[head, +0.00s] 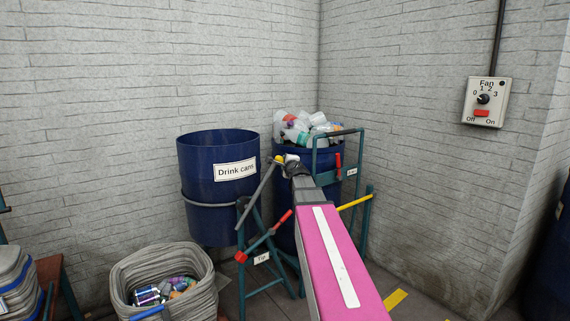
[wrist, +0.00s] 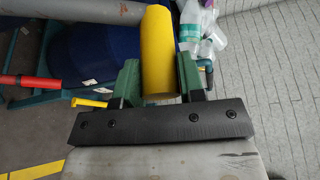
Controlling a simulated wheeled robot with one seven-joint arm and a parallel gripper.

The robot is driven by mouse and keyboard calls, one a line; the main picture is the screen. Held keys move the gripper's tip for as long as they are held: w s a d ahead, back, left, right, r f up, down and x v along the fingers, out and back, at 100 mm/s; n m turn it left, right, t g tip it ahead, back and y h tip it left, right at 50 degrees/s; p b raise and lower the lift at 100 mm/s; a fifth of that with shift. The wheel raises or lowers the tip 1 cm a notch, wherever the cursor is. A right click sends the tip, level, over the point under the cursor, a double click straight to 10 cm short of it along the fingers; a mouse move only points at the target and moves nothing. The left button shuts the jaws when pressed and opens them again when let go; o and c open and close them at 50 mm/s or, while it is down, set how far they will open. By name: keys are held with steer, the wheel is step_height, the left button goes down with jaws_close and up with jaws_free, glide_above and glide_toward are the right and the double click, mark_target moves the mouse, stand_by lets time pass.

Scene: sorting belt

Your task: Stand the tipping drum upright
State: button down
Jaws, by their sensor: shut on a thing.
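The open blue drum (head: 212,165) labelled "Drink cans" hangs in a grey band on a teal stand (head: 258,228). It looks close to upright; a slight lean is hard to judge. A grey bar (head: 257,197) slants up beside it to a yellow grip (head: 279,159). My gripper (head: 290,167) is at that upper end. In the wrist view the yellow grip (wrist: 158,45) stands between the green fingers of my gripper (wrist: 158,82), which is shut on it. The inside bottom of the drum is hidden.
A second blue drum (head: 287,195), heaped with plastic bottles (head: 305,128), stands behind my arm in a teal frame (head: 363,215). A red-handled lever (head: 268,234) is on the near stand. A grey bag (head: 203,292) of cans is below left. A fan switch (head: 485,102) is on the right wall.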

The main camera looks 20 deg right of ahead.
steer(key=shift+d+f, duration=0.15)
steer(key=shift+f, duration=0.05)
steer(key=c, duration=0.7)
jaws_free()
steer(key=shift+w+d+f, duration=0.1)
steer(key=shift+c, duration=0.2)
steer(key=shift+s+r, duration=0.2)
steer(key=shift+s, duration=0.55)
steer(key=s, duration=0.9)
steer(key=shift+s+a+r, duration=0.15)
steer(key=shift+a+r, duration=0.1)
steer(key=shift+r, duration=0.1)
steer(key=shift+f, duration=0.1)
